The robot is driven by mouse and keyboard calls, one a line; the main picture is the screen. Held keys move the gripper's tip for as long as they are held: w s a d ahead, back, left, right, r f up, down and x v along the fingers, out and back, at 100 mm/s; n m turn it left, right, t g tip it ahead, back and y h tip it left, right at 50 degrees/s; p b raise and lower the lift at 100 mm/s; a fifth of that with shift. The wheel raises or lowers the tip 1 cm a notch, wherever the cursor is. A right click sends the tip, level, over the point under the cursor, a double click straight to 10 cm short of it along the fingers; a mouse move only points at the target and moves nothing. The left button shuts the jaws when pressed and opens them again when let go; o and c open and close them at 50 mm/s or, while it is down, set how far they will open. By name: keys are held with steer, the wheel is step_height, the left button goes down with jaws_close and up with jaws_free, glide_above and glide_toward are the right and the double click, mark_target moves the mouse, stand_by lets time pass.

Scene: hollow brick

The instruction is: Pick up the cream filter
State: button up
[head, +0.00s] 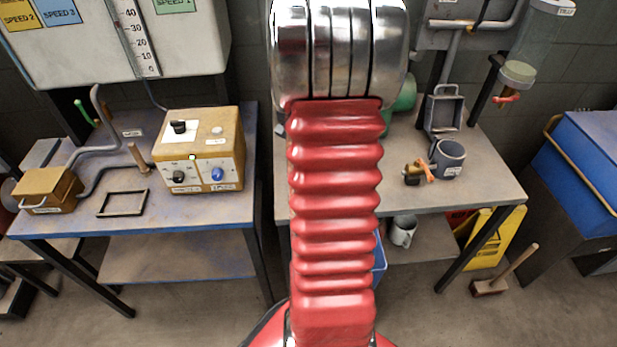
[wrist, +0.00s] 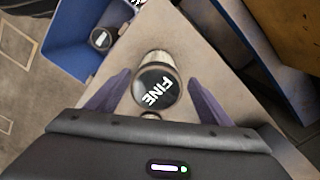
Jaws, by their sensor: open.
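In the wrist view a short round canister with a pale cream side and a black top marked "FINE" (wrist: 155,85) stands on a tan surface (wrist: 185,35); it looks like the cream filter. My gripper (wrist: 159,78) is open, with one dark purple finger on the left and one on the right of the canister. I cannot tell whether either finger touches it. In the head view my arm hides the gripper and the canister.
A blue bin (wrist: 68,45) at upper left in the wrist view holds another dark-topped canister (wrist: 101,38).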

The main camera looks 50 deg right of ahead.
steer(key=f, duration=0.4)
steer(key=shift+s+a+f, duration=0.1)
steer(key=shift+s, duration=0.1)
steer(key=shift+c, duration=0.2)
steer(key=c, duration=1.2)
